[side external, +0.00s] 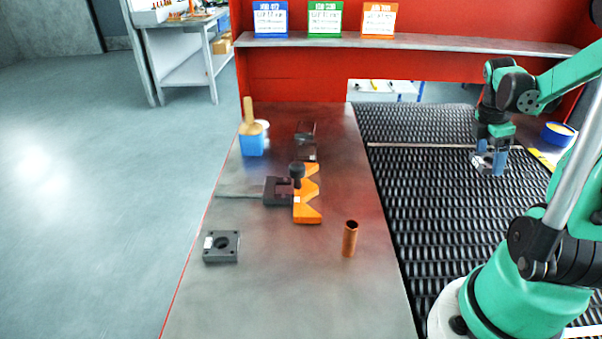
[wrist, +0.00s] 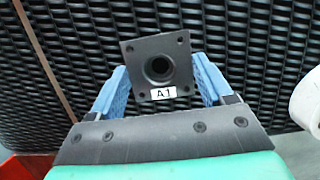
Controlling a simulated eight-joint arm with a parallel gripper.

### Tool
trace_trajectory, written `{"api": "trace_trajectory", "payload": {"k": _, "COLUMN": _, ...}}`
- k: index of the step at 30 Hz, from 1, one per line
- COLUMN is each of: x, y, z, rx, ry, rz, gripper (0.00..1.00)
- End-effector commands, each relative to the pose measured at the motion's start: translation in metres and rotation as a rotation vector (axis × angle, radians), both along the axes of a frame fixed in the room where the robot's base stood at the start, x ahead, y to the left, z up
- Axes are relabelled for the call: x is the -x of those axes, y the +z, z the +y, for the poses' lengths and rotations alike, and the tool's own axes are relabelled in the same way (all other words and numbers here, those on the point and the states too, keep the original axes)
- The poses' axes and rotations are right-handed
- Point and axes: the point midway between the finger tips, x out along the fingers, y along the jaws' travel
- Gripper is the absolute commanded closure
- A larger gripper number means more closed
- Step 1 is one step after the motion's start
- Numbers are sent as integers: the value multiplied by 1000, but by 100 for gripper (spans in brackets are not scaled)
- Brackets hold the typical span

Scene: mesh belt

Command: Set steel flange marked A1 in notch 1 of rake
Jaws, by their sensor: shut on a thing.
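The steel flange (wrist: 157,52) is a dark square plate with a round central hole, corner holes and a white label reading A1. My gripper (wrist: 159,80) is shut on it, a blue finger at each side. In the side external view my gripper (side external: 490,168) is low over the mesh belt at the right, with the flange (side external: 482,160) partly hidden between its fingers. I cannot tell whether the flange touches the belt. The orange rake (side external: 308,213) with V-shaped notches lies on the metal table, left of the belt. Its notch numbers are not readable.
A dark clamp (side external: 277,191) with a knob sits against the rake. A copper tube (side external: 349,241) stands on the table (side external: 290,290). A thin rod (side external: 420,146) crosses the belt.

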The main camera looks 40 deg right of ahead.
Motion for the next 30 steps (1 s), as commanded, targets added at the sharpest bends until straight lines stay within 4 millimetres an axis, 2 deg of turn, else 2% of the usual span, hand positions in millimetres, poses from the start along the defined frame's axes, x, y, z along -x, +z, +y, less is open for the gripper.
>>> {"api": "trace_trajectory", "payload": {"k": 3, "x": 1, "y": 32, "z": 1, "rx": 0, "ry": 0, "rz": 0, "gripper": 100}}
{"api": "trace_trajectory", "payload": {"k": 9, "x": 0, "y": 76, "z": 0, "rx": 0, "ry": 0, "rz": 0, "gripper": 100}}
{"api": "trace_trajectory", "payload": {"k": 15, "x": 0, "y": 105, "z": 0, "rx": 0, "ry": 0, "rz": 0, "gripper": 100}}
{"api": "trace_trajectory", "payload": {"k": 20, "x": -6, "y": 115, "z": 2, "rx": 0, "ry": -9, "rz": 0, "gripper": 100}}
{"api": "trace_trajectory", "payload": {"k": 23, "x": -25, "y": 116, "z": 10, "rx": 0, "ry": -44, "rz": 0, "gripper": 100}}
{"api": "trace_trajectory", "payload": {"k": 26, "x": -58, "y": 115, "z": 28, "rx": -2, "ry": -116, "rz": 1, "gripper": 100}}
{"api": "trace_trajectory", "payload": {"k": 30, "x": -117, "y": 110, "z": 75, "rx": -1, "ry": -268, "rz": 4, "gripper": 100}}
